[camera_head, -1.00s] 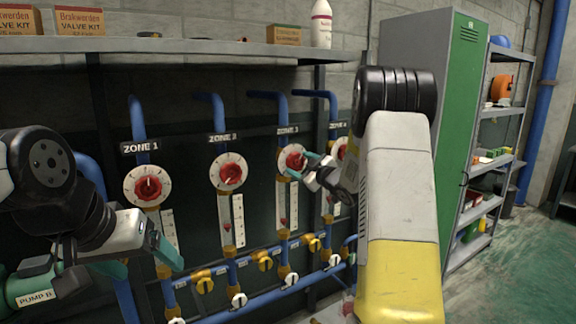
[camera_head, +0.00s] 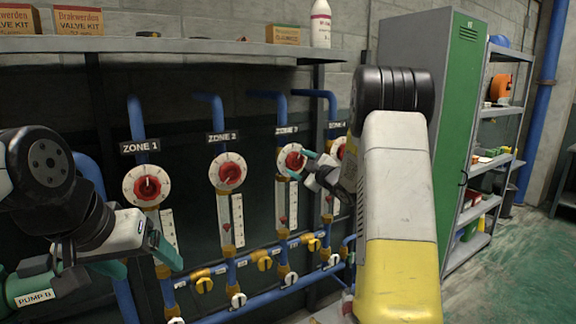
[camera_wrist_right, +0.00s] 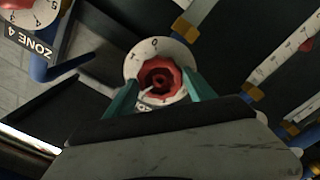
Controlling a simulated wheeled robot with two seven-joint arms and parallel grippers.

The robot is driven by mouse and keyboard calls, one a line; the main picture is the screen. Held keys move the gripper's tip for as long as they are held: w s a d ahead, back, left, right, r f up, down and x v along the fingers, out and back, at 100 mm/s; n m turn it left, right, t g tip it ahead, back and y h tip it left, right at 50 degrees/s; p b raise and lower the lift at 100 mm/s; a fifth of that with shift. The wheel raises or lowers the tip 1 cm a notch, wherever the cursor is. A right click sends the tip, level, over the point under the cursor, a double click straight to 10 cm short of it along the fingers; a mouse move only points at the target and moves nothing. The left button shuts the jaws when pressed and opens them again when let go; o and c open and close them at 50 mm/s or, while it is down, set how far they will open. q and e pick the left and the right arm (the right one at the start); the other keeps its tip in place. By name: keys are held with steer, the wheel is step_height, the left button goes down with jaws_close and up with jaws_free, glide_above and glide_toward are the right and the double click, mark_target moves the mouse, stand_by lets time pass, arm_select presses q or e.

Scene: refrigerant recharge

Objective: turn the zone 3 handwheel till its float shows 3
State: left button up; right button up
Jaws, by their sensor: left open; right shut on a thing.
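The zone 3 handwheel (camera_head: 292,161) is a red knob on a white numbered dial, below the ZONE 3 label (camera_head: 287,130). My right gripper (camera_head: 305,165) is at it, its teal fingers closed on the red wheel. In the right wrist view the wheel (camera_wrist_right: 158,78) sits between the two fingertips (camera_wrist_right: 160,90). The zone 3 float tube (camera_head: 282,204) hangs below the dial with a red float (camera_head: 283,220) low in it; its reading is too small to tell. My left gripper (camera_head: 150,252) is open and empty at the lower left.
The zone 1 wheel (camera_head: 147,188), zone 2 wheel (camera_head: 230,173) and zone 4 wheel (camera_head: 341,151) are close on either side. Yellow and white valves (camera_head: 264,262) line the blue pipes below. A shelf (camera_head: 200,46) runs above; a green locker (camera_head: 462,100) stands right.

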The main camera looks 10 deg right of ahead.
steer(key=shift+r, duration=0.1)
steer(key=o, duration=1.4)
steer(key=shift+n, duration=0.3)
steer(key=shift+o, duration=0.2)
steer(key=v, duration=0.7)
